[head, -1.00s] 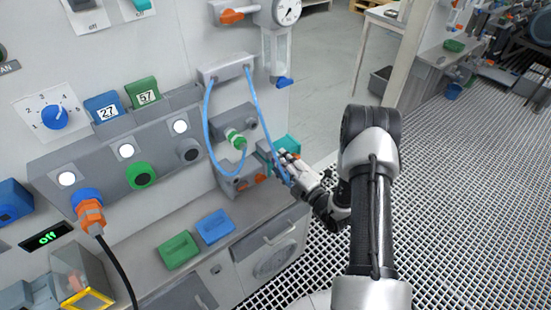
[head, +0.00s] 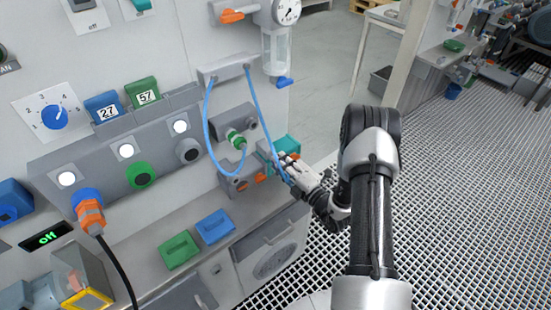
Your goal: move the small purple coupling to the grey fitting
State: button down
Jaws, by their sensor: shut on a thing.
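My gripper (head: 286,166) is at the right edge of the wall panel, beside the lower grey block with orange ports. Its fingers are shut at the lower end of the right blue hose (head: 264,115). The small purple coupling cannot be made out; the fingers hide what is at the hose end. A grey fitting with a dark round face (head: 252,124) sits on the upper grey block, up and left of my gripper. Beside it, a green coupling (head: 237,140) on the left blue hose is at the same block.
A teal part (head: 288,146) is just behind my gripper. The lower block (head: 240,180) with orange ports is to its left. The left blue hose (head: 208,140) hangs in a loop. A blue tray (head: 215,227) and a green tray (head: 179,250) lie on the ledge.

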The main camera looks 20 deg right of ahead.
jog(key=shift+s, duration=0.15)
jog(key=shift+p+v, duration=0.45)
jog(key=shift+v, duration=2.4)
